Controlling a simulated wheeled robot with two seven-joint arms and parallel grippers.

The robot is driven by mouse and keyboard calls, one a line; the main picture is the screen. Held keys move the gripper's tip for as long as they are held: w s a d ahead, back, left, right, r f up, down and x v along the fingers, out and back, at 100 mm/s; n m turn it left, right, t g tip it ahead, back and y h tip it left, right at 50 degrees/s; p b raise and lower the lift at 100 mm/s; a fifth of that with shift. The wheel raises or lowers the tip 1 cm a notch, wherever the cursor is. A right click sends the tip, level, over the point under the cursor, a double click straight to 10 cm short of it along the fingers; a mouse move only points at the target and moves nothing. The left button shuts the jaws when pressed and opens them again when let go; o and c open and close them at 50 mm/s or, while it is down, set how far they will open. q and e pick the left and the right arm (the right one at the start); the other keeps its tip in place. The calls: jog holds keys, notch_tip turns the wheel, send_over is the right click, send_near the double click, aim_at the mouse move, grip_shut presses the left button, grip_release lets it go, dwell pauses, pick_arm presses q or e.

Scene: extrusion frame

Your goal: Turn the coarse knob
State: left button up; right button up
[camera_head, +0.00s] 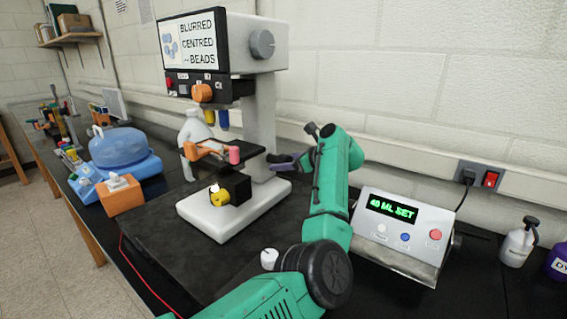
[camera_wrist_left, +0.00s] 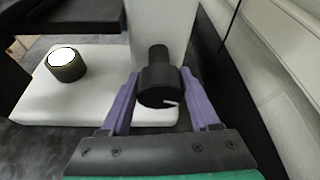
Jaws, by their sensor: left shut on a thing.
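The white microscope (camera_head: 262,105) stands on the black bench, and its screen (camera_head: 197,42) reads "BLURRED CENTRED ~BEADS". The black coarse knob (camera_wrist_left: 158,85), with a short white mark, sticks out from the column in the left wrist view. My left gripper (camera_wrist_left: 157,92) has its purple fingers on either side of this knob and is shut on it. My right gripper is not in view.
A grey control box (camera_head: 405,230) reading "40 ML SET" stands right of my arm. A grey knob (camera_head: 262,44) sits high on the microscope. A lamp (camera_wrist_left: 66,62) stands on the base. A blue device (camera_head: 118,150) and orange box (camera_head: 121,194) are at left.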

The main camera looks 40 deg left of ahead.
pick_arm(q)
jog(key=shift+r+m+p, duration=0.3)
jog(key=shift+m+p, duration=0.1)
jog(key=shift+p, duration=0.15)
jog(key=shift+f+m+g, duration=0.1)
jog(key=shift+m+g, duration=0.2)
jog(key=shift+g, duration=0.1)
jog(key=o, duration=1.3)
jog(key=shift+o, duration=0.2)
jog(key=shift+f, duration=0.1)
